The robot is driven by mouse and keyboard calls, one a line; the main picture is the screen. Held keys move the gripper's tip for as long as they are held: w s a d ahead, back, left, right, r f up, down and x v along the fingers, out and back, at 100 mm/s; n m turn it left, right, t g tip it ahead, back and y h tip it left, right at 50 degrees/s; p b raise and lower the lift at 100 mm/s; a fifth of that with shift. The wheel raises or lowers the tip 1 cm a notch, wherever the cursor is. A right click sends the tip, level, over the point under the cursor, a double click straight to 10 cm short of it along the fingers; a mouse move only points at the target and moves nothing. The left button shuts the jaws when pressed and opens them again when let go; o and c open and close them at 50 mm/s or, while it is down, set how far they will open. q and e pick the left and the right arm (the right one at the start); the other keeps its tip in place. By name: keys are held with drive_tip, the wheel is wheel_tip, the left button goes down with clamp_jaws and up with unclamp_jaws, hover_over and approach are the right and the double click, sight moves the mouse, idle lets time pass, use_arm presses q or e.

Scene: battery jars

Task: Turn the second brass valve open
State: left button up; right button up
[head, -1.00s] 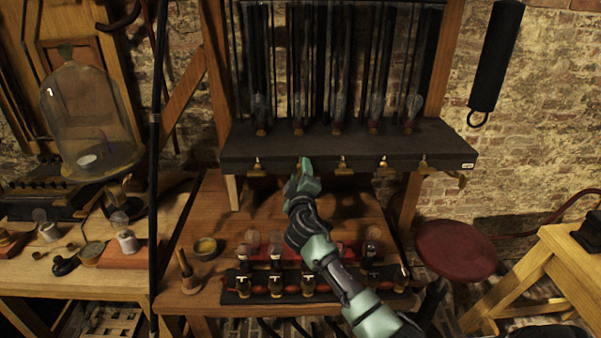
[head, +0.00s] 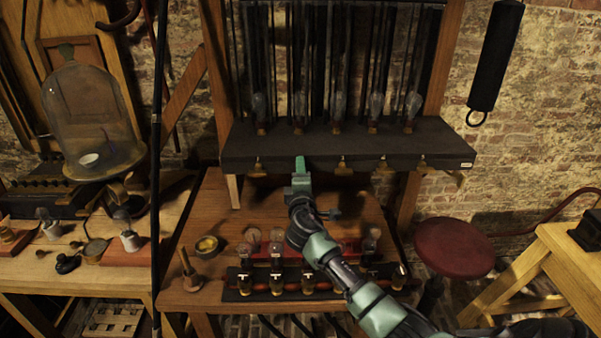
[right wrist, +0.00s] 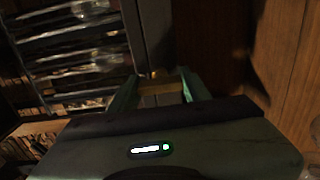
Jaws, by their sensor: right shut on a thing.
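A row of small brass valves hangs under the front edge of a dark shelf. The first brass valve (head: 258,167), the third brass valve (head: 342,165) and others to its right show in the head view. My right gripper (head: 301,165) is at the second place from the left and hides that valve there. In the right wrist view, my right gripper (right wrist: 160,94) is shut on the second brass valve (right wrist: 158,87), a brass piece between the green fingers. The valve's exact angle is hard to tell. My left gripper is in neither view.
The dark shelf (head: 350,145) carries several glass bulbs and stands above a wooden table (head: 225,220). Below my right arm, a dark strip (head: 232,293) holds several small switches. A glass bell jar (head: 92,115) stands at left, a red stool (head: 452,247) at right.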

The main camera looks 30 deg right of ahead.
drive_tip(key=shift+f, duration=0.15)
drive_tip(key=o, duration=1.4)
drive_tip(key=shift+c, duration=0.2)
drive_tip(key=b+v, duration=0.1)
drive_tip(key=v, duration=0.7)
drive_tip(key=shift+b, duration=0.3)
